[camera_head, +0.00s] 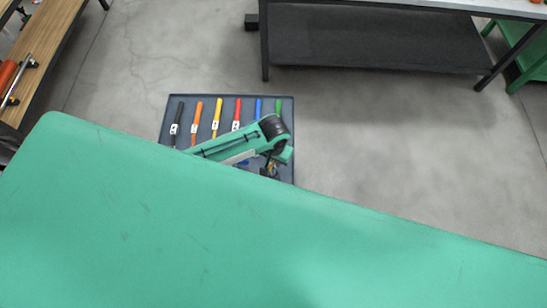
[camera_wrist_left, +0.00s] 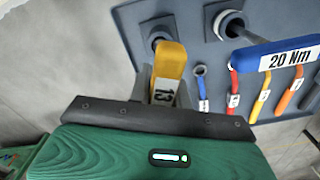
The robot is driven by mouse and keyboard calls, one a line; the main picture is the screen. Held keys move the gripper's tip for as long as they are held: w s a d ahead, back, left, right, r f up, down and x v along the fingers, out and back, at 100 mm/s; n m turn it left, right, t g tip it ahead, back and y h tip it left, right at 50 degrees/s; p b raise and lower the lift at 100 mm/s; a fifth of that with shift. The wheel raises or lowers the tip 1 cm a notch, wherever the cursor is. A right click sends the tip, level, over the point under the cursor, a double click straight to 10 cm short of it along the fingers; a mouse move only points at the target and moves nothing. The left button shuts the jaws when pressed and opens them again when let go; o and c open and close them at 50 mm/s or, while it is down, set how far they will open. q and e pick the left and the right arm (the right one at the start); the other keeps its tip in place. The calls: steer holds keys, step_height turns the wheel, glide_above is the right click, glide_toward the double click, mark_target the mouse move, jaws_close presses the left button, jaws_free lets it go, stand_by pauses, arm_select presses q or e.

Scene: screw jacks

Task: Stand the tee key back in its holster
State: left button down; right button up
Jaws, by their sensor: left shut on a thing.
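In the left wrist view a yellow handle marked 13 (camera_wrist_left: 170,60), which looks like the tee key, is between the two grey fingers of my left gripper (camera_wrist_left: 163,84). The fingers are shut on it. The shaft is hidden. My right gripper does not show.
The dark tool board (camera_head: 183,100) carries a row of coloured handles. A blue handle marked 20 Nm (camera_wrist_left: 278,54) lies close at right, near another round socket (camera_wrist_left: 231,24). A broad green surface (camera_head: 230,240) hides the lower head view. A dark-framed bench (camera_head: 370,40) stands behind.

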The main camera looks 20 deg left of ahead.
arm_select(q)
steer(key=shift+f+b, duration=0.5)
steer(key=shift+f, duration=1)
steer(key=c, duration=1.2)
jaws_free()
steer(key=shift+r, duration=0.15)
step_height(320, 180, up, 14)
steer(key=b, duration=0.3)
steer(key=shift+f+b, duration=0.2)
steer(key=shift+b, duration=0.1)
